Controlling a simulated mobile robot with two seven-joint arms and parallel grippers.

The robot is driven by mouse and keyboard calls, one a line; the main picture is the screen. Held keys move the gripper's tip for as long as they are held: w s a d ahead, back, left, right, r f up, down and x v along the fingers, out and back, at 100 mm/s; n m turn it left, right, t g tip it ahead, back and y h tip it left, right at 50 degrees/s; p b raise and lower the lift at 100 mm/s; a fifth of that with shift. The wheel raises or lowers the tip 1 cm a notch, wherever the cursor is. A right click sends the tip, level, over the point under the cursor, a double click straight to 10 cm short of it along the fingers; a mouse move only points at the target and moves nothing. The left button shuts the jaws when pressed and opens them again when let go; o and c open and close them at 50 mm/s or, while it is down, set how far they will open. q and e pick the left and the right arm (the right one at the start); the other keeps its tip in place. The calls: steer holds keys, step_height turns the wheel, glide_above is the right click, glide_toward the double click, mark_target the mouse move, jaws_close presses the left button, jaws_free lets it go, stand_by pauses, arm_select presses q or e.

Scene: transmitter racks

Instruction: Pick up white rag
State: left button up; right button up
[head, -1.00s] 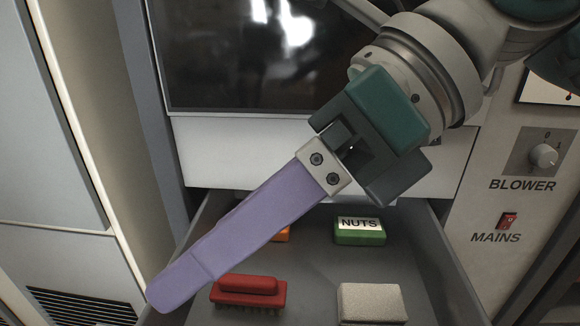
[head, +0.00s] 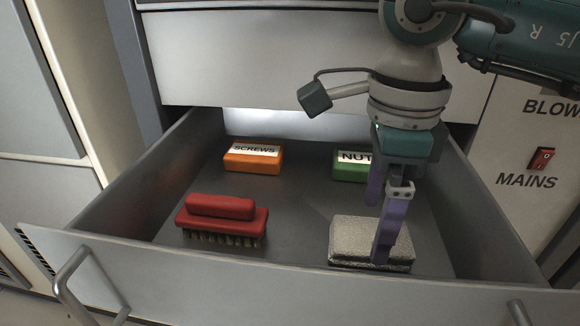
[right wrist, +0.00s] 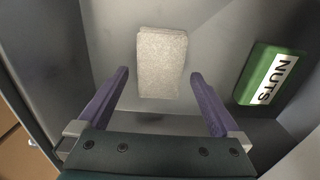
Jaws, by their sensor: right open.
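The white rag (head: 350,240) is a folded, speckled whitish block lying flat on the drawer floor at the front right in the head view. It also shows in the right wrist view (right wrist: 162,62), beyond the fingertips and between their lines. My right gripper (head: 382,222) is over the drawer with its purple fingers pointing down, one in front of the rag in the head view. In the right wrist view the fingers (right wrist: 160,75) are wide apart with nothing between them. Whether a finger touches the rag is unclear. My left gripper is out of view.
The open grey drawer (head: 300,200) also holds a red brush (head: 222,215) at left, an orange SCREWS box (head: 252,158) and a green NUTS box (head: 350,165) behind the rag. The drawer walls surround them. A panel with a red MAINS switch (head: 541,159) stands at right.

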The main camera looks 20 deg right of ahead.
mark_target(370, 242)
step_height(370, 242, down, 3)
steer(key=shift+r, duration=0.2)
steer(key=c, duration=1.2)
